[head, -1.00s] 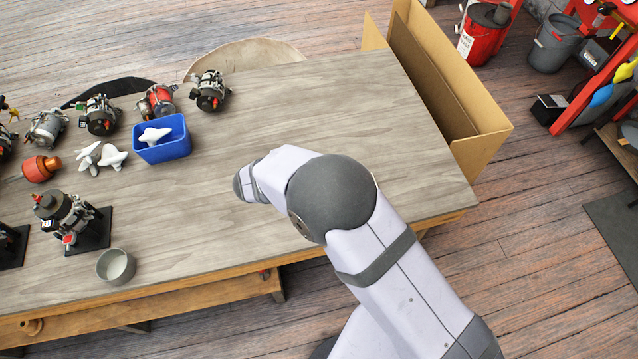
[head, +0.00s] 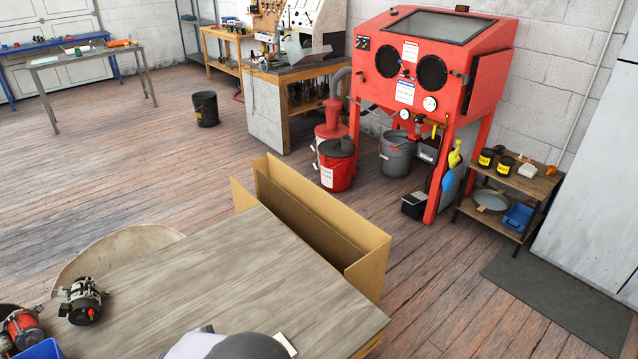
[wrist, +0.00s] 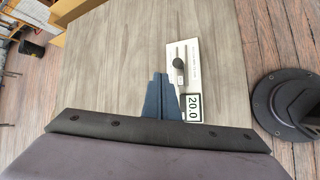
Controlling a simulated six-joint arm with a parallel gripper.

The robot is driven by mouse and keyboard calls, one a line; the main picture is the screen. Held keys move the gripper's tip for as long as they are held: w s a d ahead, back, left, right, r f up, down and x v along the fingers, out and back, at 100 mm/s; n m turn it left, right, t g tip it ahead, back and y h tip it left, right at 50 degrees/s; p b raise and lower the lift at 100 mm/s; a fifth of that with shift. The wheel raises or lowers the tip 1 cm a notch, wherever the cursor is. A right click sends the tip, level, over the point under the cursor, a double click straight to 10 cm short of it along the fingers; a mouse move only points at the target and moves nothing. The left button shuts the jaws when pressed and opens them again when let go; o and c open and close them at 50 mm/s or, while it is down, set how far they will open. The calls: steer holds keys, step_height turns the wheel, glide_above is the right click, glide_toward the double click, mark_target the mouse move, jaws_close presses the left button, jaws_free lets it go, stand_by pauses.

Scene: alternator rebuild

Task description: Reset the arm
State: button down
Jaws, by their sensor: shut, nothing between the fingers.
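My gripper (wrist: 158,80) shows in the wrist view as dark blue-grey fingers closed together, with nothing between them. It points over the grey wooden table top (wrist: 110,62); its height above the table is hard to tell. In the head view only the top of my arm shows at the bottom edge, over the table (head: 215,280); the gripper is out of view there. A white flat plate (wrist: 197,52) with a dark round knob lies just right of the fingers in the wrist view. A small display reading 20.0 (wrist: 194,107) is partly hidden by the gripper mount.
An open cardboard box (head: 315,225) stands against the table's far edge. An alternator (head: 82,300) and part of a blue bin (head: 40,349) are at the table's left. A red blast cabinet (head: 430,75) and a small shelf (head: 508,195) stand behind. The table's middle is clear.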

steer(key=d+r+m+g+h, duration=0.15)
steer(key=d+m, duration=0.25)
steer(key=d, duration=0.4)
steer(key=w+d+r+m+g, duration=0.1)
steer(key=d+r+m+g, duration=0.15)
steer(key=d, duration=0.65)
steer(key=d+r+m+g, duration=0.2)
steer(key=d+m, duration=0.3)
steer(key=d, duration=0.3)
steer(key=s+d+r+m+g+y, duration=0.2)
steer(key=s+d+m+y, duration=0.2)
steer(key=s+d+m, duration=0.8)
steer(key=shift+s+d+r, duration=0.15)
steer(key=shift+d+r, duration=0.2)
steer(key=shift+d, duration=0.1)
